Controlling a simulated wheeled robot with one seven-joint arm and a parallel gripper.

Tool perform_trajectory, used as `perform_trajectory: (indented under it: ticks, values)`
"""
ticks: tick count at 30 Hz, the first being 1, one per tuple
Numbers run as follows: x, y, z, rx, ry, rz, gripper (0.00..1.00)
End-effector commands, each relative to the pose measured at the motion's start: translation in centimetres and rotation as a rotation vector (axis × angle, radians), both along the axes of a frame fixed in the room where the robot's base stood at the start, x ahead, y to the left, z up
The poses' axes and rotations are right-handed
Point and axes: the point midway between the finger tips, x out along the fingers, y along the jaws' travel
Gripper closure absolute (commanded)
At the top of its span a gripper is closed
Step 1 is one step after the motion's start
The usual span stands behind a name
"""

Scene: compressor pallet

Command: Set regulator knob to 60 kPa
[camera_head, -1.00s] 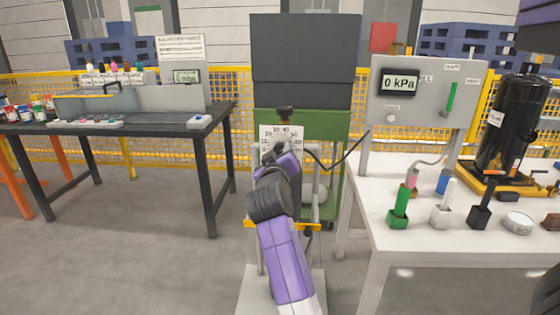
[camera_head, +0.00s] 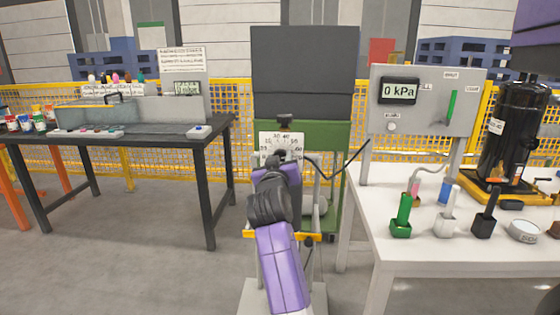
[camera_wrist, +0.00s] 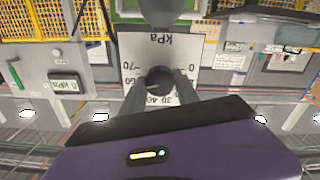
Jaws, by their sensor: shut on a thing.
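The regulator's white dial plate (camera_head: 268,141) stands upright on the green-framed stand in the head view, with its lower part hidden by my arm. In the wrist view the plate (camera_wrist: 192,50) appears upside down, with "kPa", 0, 30, 40 and 70 legible and other marks covered. The dark round regulator knob (camera_wrist: 158,80) sits at the plate's middle. My gripper (camera_wrist: 159,88) is shut on the knob, one grey finger on each side. It also shows small in front of the plate in the head view (camera_head: 284,156). I cannot read the knob's setting.
A grey panel with a display (camera_head: 399,91) reading 0 kPa stands on the white table (camera_head: 390,250) at right. Several fittings and a black compressor (camera_head: 507,130) are on that side. A dark workbench (camera_head: 150,140) stands at left. Open floor lies between.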

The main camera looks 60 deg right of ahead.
Motion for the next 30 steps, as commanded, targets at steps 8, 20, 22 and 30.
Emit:
perform_trajectory:
  ticks: [8,20,22,30]
  values:
    - [0.0,0.0,-0.2,0.003,0.003,-0.001,0.41]
    - [-0.4,1.2,-0.1,0.0,0.004,0.003,0.41]
    - [-0.8,2.1,-0.1,0.0,0.003,0.003,0.41]
    - [-2.5,6.0,-0.2,0.0,0.005,0.0,0.41]
